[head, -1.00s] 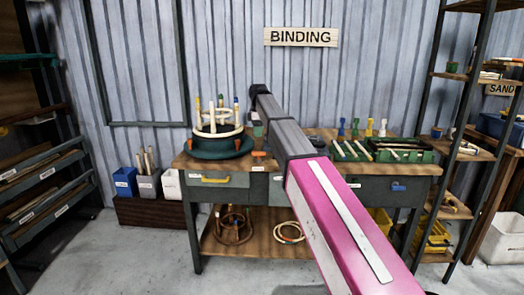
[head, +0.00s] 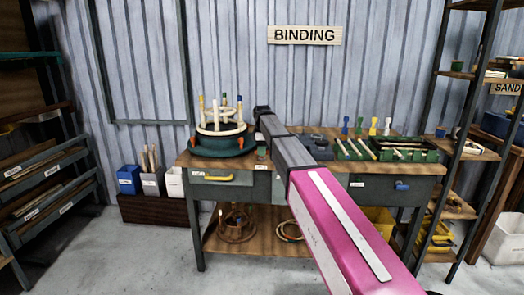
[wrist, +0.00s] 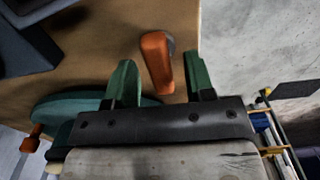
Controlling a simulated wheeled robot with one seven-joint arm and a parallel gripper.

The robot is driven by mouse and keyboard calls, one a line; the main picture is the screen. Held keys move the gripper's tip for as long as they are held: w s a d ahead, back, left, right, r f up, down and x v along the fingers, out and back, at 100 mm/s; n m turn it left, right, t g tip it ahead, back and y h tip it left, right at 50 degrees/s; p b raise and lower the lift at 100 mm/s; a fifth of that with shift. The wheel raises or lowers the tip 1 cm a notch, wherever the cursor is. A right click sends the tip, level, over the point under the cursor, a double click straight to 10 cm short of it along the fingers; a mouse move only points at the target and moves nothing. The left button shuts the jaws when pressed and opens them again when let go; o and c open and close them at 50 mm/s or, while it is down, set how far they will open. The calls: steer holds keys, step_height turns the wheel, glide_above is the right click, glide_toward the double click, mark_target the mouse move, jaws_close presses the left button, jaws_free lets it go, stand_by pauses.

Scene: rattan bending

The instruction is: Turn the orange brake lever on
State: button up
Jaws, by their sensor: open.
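The orange brake lever (wrist: 156,60) stands on the wooden bench top in the wrist view, near the bench edge. My gripper (wrist: 162,66) is open, with one green finger on each side of the lever. The lever lies between the fingers, and a gap shows on both sides. In the head view my gripper (head: 261,151) is low over the bench front, just right of the dark green turntable (head: 222,147), and hides the lever there. A second orange piece (wrist: 32,138) sits at the turntable's far side in the wrist view.
A ringed form with upright pegs (head: 221,120) stands on the turntable. A green tray (head: 405,150) and several coloured clamps are on the bench's right. A yellow drawer handle (head: 218,178) is on the bench front. A dark block (wrist: 25,40) is at the wrist view's upper left.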

jaws_close()
steer(key=shift+m, duration=0.3)
steer(key=m, duration=1.3)
steer(key=shift+m, duration=2.1)
